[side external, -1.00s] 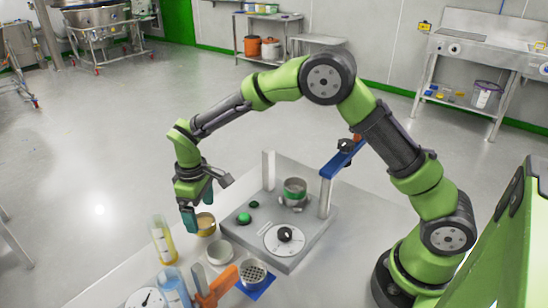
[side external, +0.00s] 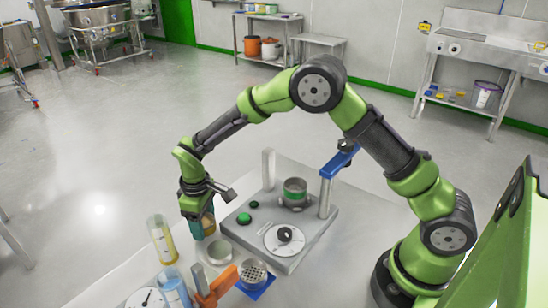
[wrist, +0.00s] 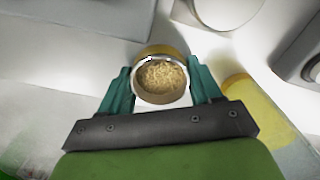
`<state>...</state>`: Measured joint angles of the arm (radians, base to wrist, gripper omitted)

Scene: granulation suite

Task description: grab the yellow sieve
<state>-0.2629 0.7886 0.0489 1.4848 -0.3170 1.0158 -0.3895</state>
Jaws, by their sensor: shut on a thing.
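The yellow sieve (side external: 209,225) is a small round cup at the left of the bench, largely hidden by my gripper in the side view. In the wrist view the yellow sieve (wrist: 165,50) shows its yellow-tan rim and grainy tan contents. My gripper (side external: 202,225) points down at it. In the wrist view the teal fingers of my gripper (wrist: 161,88) stand on either side of the sieve and are shut on it. I cannot tell whether its base touches the bench.
A pale cup (side external: 218,252) stands close by, with a perforated sieve (side external: 254,271) and an orange piece (side external: 223,282) nearer the camera. A yellow cylinder (side external: 162,240) and blue cylinder (side external: 175,288) stand left. A grey platform (side external: 300,245) carries a green-banded sieve (side external: 295,190).

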